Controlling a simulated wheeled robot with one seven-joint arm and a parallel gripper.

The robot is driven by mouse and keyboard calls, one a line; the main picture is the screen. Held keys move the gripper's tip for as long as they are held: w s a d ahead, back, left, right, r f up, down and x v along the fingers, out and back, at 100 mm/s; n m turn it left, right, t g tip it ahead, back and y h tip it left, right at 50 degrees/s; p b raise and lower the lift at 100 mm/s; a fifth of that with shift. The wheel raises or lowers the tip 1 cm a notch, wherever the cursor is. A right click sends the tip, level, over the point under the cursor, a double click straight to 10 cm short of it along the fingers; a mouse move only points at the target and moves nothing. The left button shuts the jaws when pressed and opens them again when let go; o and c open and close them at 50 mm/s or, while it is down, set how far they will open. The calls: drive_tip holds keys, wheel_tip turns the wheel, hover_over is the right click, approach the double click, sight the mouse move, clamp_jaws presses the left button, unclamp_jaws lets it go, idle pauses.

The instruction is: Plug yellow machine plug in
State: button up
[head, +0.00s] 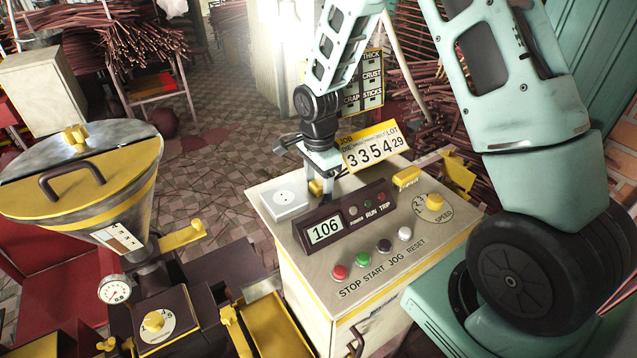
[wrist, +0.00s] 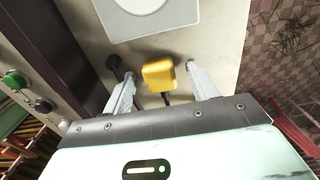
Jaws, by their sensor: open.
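The yellow plug (wrist: 159,75) lies on the cabinet top between the two fingers of my gripper (wrist: 159,85) in the wrist view. A dark cord runs from it toward my gripper's palm. The fingers stand open, with a gap visible on each side of the plug. In the head view the plug (head: 316,187) shows as a small yellow patch beside my gripper (head: 322,178), partly hidden by it. The white socket (head: 285,201) is on the cabinet top just left of my gripper. Its plate also shows at the top edge of the wrist view (wrist: 150,28).
The control box (head: 335,222) reading 106 stands in front of my gripper. Buttons, a speed knob (head: 435,203) and a card sign (head: 374,147) share the cabinet top (head: 320,275). A funnel-shaped yellow hopper (head: 85,185) stands to the left.

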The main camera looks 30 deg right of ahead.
sight(318, 183)
idle(0.3)
drive_tip(key=c, duration=1)
wheel_tip(318, 183, up, 10)
drive_tip(key=b, duration=0.3)
